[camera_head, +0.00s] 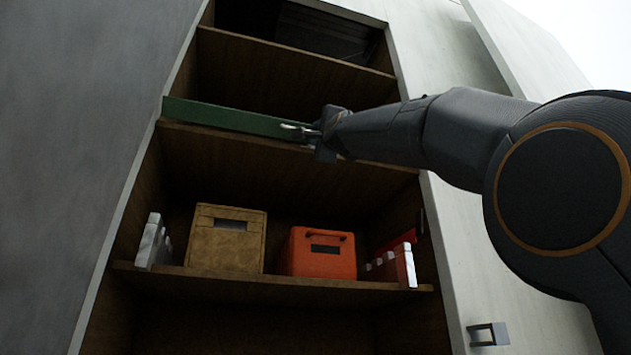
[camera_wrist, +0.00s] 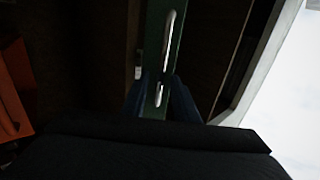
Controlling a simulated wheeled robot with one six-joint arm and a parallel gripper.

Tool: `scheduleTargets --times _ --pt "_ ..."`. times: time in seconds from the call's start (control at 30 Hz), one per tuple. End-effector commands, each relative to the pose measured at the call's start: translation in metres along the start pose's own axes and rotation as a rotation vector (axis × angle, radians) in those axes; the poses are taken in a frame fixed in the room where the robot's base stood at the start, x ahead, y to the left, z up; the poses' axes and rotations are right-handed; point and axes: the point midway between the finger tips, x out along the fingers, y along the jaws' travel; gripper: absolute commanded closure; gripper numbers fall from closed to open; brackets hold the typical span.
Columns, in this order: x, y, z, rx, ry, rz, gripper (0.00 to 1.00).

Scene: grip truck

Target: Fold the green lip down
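The green lip (camera_head: 225,117) is a long flat strip standing upright along the front edge of a cabinet shelf. A thin shiny handle (camera_head: 298,127) is on its front, near my gripper (camera_head: 318,134). In the wrist view the green lip (camera_wrist: 176,50) runs up the picture with the bright handle (camera_wrist: 168,40) on it. My gripper's two dark fingers (camera_wrist: 160,98) are apart, one on each side of the lower end of the handle. The view is dark, and I cannot tell whether they touch the handle or the lip. My gripper hides the lip's right end in the head view.
The shelf below holds a tan box (camera_head: 226,239), an orange box (camera_head: 319,253), a pale bracket (camera_head: 151,243) at left and white pieces (camera_head: 397,265) at right. A grey door (camera_head: 85,130) stands at left. A drawer handle (camera_head: 488,334) juts out at lower right.

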Motion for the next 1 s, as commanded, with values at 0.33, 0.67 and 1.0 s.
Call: scheduleTargets --times 0.33,0.67,1.0 --pt "0.004 -0.0073 0.0004 -0.001 0.0 0.079 0.73" --pt "0.0065 -0.0101 0.0006 0.0 0.0 0.147 0.73" --pt "0.0092 -0.0125 0.0005 -0.001 0.0 0.215 0.73"
